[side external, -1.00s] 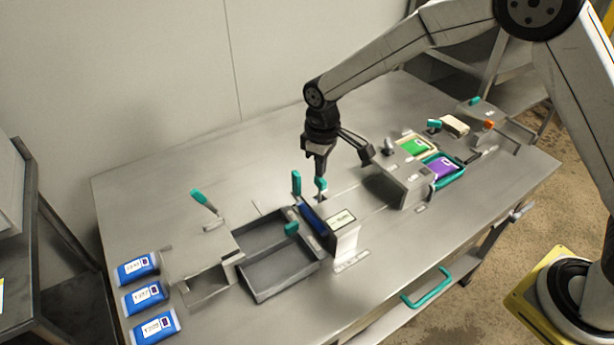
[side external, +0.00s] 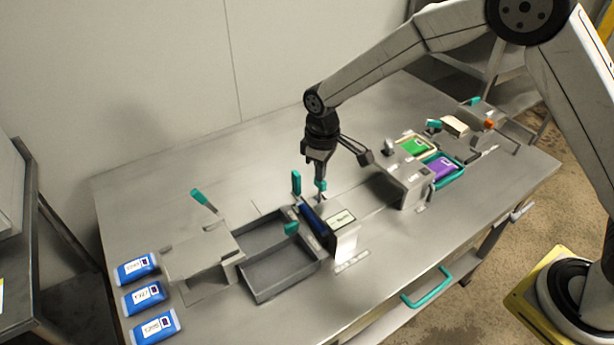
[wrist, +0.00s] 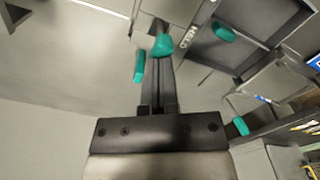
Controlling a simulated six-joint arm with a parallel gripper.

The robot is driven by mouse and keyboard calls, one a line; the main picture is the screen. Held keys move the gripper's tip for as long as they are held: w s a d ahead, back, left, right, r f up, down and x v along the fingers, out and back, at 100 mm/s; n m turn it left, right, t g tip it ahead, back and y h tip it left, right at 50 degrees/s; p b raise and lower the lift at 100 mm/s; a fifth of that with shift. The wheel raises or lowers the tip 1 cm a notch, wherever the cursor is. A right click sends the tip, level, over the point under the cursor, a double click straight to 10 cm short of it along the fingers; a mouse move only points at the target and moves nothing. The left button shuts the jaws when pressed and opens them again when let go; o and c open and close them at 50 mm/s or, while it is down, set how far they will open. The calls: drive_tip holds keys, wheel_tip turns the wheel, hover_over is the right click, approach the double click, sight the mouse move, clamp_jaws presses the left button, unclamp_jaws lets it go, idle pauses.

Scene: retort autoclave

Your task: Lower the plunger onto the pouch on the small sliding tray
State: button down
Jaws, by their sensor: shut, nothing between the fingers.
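My gripper (side external: 320,180) is shut and empty, pointing down over the middle of the table. Its fingertips are at a small teal knob (side external: 321,187) behind a labelled block-shaped station (side external: 345,243); the knob also shows at the fingertips in the wrist view (wrist: 163,45). I cannot tell whether they touch. An upright teal handle (side external: 296,183) stands just left of the knob. A dark blue piece (side external: 311,216) lies along the station's left side; I cannot tell whether it is a pouch. The plunger and the small sliding tray cannot be made out for certain.
A grey two-part open bin (side external: 275,272) stands left of the station. Several blue pouches (side external: 144,296) lie at the left edge. At right are a green pouch (side external: 414,146), a purple pouch (side external: 441,167) and an orange knob (side external: 489,124). The back table is clear.

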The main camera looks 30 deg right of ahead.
drive_tip(key=shift+f, duration=0.2)
drive_tip(key=shift+r, duration=3.55)
drive_tip(key=shift+d, duration=0.1)
drive_tip(key=s+d+m+t, duration=0.1)
drive_tip(key=s+d+m, duration=0.2)
drive_tip(key=s+d, duration=0.3)
drive_tip(key=s+d+f+m+t, duration=0.1)
drive_tip(key=s+d+m, duration=0.2)
drive_tip(key=s+d, duration=0.4)
drive_tip(key=s, duration=0.7)
drive_tip(key=shift+d+t, duration=0.15)
drive_tip(key=shift+t, duration=0.15)
drive_tip(key=shift+w, duration=0.1)
